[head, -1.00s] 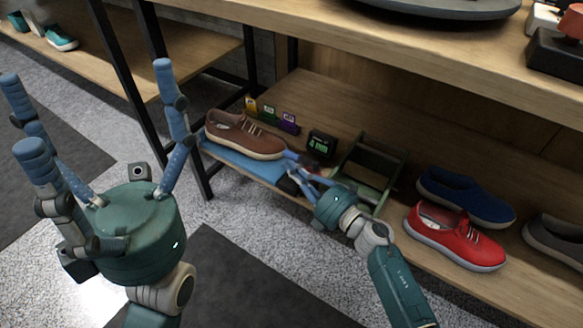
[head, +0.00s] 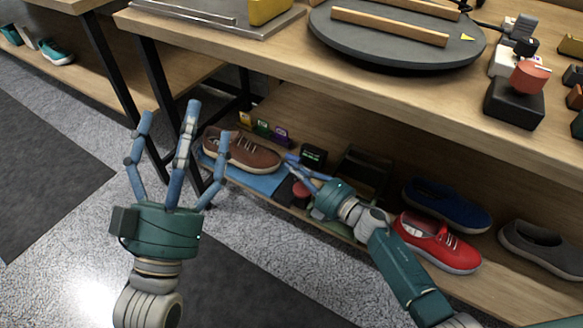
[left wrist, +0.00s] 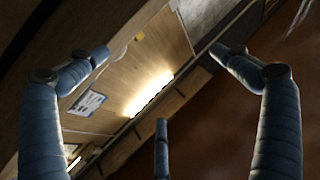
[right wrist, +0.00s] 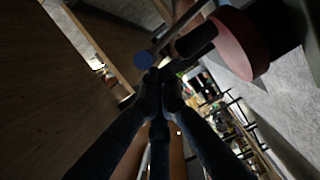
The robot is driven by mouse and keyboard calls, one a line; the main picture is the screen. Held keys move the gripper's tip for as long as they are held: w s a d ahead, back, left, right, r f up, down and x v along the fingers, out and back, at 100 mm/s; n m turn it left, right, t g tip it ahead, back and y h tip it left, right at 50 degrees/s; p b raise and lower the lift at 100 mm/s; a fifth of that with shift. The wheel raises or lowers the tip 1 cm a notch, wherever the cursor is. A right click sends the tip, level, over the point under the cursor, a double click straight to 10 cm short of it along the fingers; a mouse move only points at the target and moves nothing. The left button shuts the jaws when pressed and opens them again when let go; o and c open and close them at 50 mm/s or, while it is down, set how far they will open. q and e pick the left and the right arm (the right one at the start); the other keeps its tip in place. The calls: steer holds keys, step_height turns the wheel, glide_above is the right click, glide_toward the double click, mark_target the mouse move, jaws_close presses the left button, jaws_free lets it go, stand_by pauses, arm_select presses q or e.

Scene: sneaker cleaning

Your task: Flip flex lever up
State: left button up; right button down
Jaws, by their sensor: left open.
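A brown shoe (head: 242,150) sits on a blue mat (head: 262,182) on the lower shelf. A red round knob (head: 301,189) is at the mat's right end, and a red disc on a dark shaft (right wrist: 240,42) shows close up in the right wrist view. I cannot make out a separate flex lever. My right gripper (head: 289,167) is between the shoe and a small black display box (head: 313,156). In the right wrist view its fingers (right wrist: 158,80) are drawn together beside the red disc; no held thing is clear. My left gripper (head: 185,130) is open and empty, fingers up, in front of the shelf.
Blue (head: 447,204), red (head: 437,243) and grey (head: 540,249) shoes stand right on the lower shelf. The upper tabletop (head: 400,95) overhangs it, with a dark round turntable (head: 395,52) and a red-topped black block (head: 515,103). Floor at left is free.

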steer(key=shift+w+d+r+m+p, duration=0.4)
steer(key=shift+w+d+m+p, duration=0.1)
steer(key=shift+w+m+p, duration=0.25)
steer(key=shift+w+d+r+m+g+p, duration=0.15)
steer(key=shift+w+d+m+g+p, duration=0.25)
steer(key=shift+w+d+m+p, duration=0.45)
arm_select(q)
step_height(320, 180, down, 17)
steer(key=w+a+g+y, duration=0.1)
steer(key=g+y, duration=0.2)
steer(key=g, duration=0.5)
steer(key=shift+w+a, duration=0.3)
steer(key=shift+w, duration=0.1)
arm_select(e)
steer(key=shift+w+d+m, duration=0.3)
steer(key=shift+w+d, duration=0.2)
steer(key=shift+w, duration=0.4)
arm_select(q)
steer(key=shift+r, duration=0.15)
